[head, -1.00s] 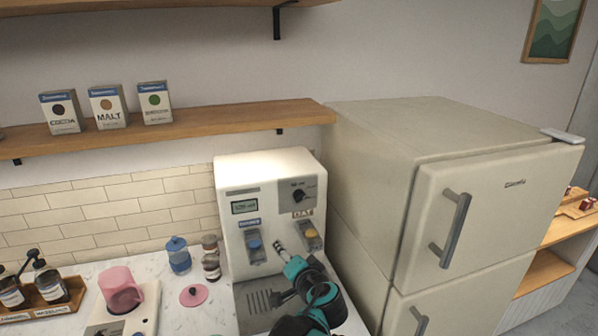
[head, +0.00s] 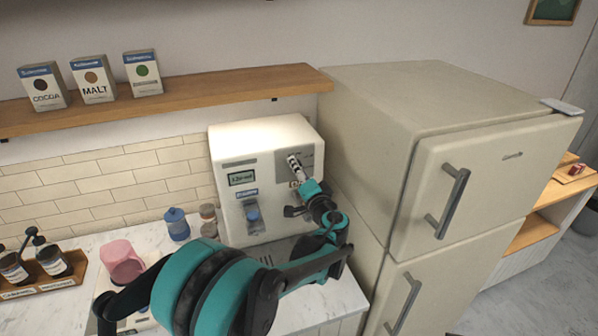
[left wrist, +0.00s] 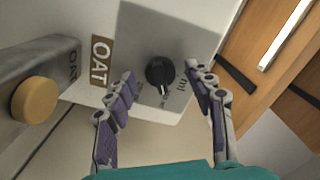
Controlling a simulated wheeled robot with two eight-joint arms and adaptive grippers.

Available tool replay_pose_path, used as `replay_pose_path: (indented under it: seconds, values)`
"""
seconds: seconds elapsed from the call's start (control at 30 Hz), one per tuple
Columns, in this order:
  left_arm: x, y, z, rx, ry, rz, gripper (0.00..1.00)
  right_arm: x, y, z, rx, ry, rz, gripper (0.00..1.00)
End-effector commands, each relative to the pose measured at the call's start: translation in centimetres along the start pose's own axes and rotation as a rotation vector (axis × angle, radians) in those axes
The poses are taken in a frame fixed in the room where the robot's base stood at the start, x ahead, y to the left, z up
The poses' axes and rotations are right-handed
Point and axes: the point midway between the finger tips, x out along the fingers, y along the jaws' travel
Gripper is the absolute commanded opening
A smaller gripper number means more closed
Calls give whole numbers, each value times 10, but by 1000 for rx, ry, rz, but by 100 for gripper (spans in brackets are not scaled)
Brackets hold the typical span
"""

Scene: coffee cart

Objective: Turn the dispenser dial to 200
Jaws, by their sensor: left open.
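The white dispenser (head: 226,146) stands on the counter with a small lit display (head: 242,178) on its front. My right gripper is not in view.
The yellow knob (left wrist: 36,100) and OAT label (left wrist: 101,60) are left of the dial. A fridge (head: 400,160) stands close on the right. A pink pitcher (head: 121,262) and blue jar (head: 176,224) are left.

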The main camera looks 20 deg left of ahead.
Motion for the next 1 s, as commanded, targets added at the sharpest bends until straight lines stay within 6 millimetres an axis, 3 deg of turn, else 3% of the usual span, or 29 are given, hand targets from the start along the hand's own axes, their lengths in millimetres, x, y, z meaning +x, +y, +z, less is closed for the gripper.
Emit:
replay_pose_path:
  seconds: [0.23, 0.4, 0.43, 0.77, 1.0]
  values:
    - [1, 0, 0, 0, 0, 0, 53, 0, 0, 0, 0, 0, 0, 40]
    - [1, 0, 0, 0, 0, 0, 9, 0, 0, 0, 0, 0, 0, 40]
    - [1, 0, 0, 0, 0, 0, 4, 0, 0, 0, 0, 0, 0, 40]
    - [1, 0, 0, 26, -1, 1, 3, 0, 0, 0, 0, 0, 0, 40]
    - [1, 1, 1, 144, -1, 1, 3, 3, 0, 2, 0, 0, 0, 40]
